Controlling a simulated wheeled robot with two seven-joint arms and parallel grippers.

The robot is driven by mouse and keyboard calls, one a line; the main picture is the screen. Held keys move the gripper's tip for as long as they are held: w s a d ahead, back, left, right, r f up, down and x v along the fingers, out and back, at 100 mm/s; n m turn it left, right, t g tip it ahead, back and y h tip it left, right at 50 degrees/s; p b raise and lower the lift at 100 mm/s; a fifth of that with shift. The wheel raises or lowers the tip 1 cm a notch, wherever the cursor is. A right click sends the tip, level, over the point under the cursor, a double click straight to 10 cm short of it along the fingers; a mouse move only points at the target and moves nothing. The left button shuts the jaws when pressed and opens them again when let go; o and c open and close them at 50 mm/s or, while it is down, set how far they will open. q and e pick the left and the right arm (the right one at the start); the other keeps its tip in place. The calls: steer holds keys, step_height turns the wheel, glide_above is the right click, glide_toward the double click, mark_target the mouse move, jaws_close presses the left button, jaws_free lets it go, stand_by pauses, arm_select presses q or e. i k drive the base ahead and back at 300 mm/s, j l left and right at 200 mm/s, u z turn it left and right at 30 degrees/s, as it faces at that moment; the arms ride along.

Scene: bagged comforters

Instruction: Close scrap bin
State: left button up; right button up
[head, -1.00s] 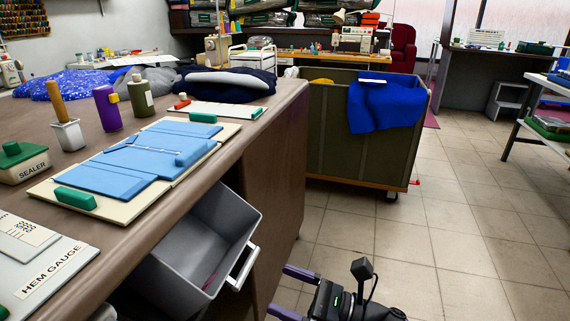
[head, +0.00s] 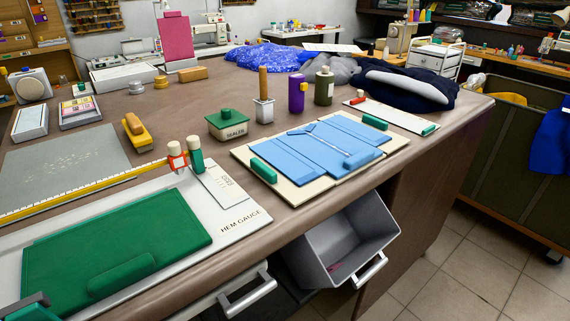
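The scrap bin is a grey tilt-out bin (head: 350,238) in the front of the brown workbench, below the blue folded piece. It stands tipped open, with a light handle (head: 370,270) on its front edge. A small reddish scrap shows low inside it. Neither of my grippers shows in the head view now.
The workbench top (head: 190,95) holds a hem gauge board (head: 240,218), a green folded piece (head: 115,245), a green sealer (head: 227,122) and blue fabric on a board (head: 320,145). Another light handle (head: 248,292) is left of the bin. Tiled floor (head: 480,250) is clear at right.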

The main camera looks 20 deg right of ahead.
mark_target(353, 236)
steer(key=k+l+z, duration=0.15)
steer(key=k+l, duration=0.35)
steer(key=k+l+z, duration=0.1)
steer(key=k+l, duration=0.4)
steer(key=l, duration=0.15)
